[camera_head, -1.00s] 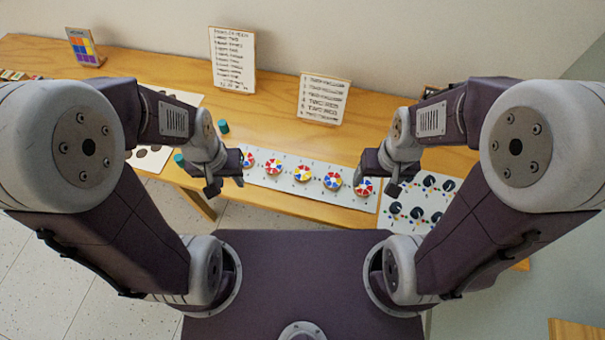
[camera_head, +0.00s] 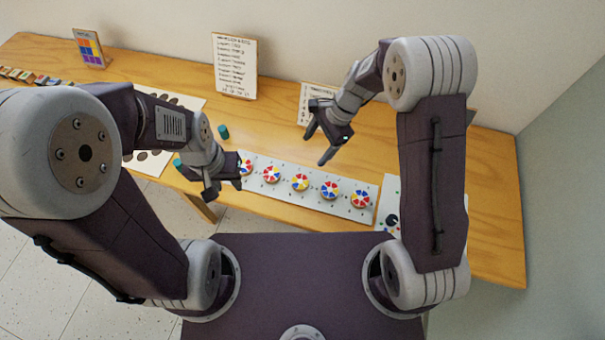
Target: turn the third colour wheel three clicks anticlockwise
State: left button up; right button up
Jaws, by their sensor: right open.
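A white strip (camera_head: 285,191) on the table carries a row of colour wheels with red, blue, yellow and white sectors. The third wheel (camera_head: 300,182) is in the middle of the row, with the second wheel (camera_head: 271,174) to its left and the fourth wheel (camera_head: 330,190) to its right. My right gripper (camera_head: 317,147) is open and empty, raised above the table; in the picture it is just above and slightly right of the third wheel, apart from it.
A white board with dark knobs (camera_head: 391,220) lies right of the strip, partly hidden by my right arm. Two text cards stand behind, the left card (camera_head: 234,65) and the right card (camera_head: 308,98). A teal cylinder (camera_head: 223,131) stands behind my left gripper.

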aim_at(300, 181)
jog(key=shift+g, duration=0.6)
jog(key=x, duration=0.4)
jog(key=s+x, duration=0.1)
jog(key=x, duration=0.8)
jog(key=shift+s+d+f, duration=0.2)
jog(key=shift+s+f, duration=0.05)
jog(key=shift+s, duration=0.2)
jog(key=c, duration=1.4)
jog(key=shift+h, duration=0.3)
jog(key=shift+n, duration=0.3)
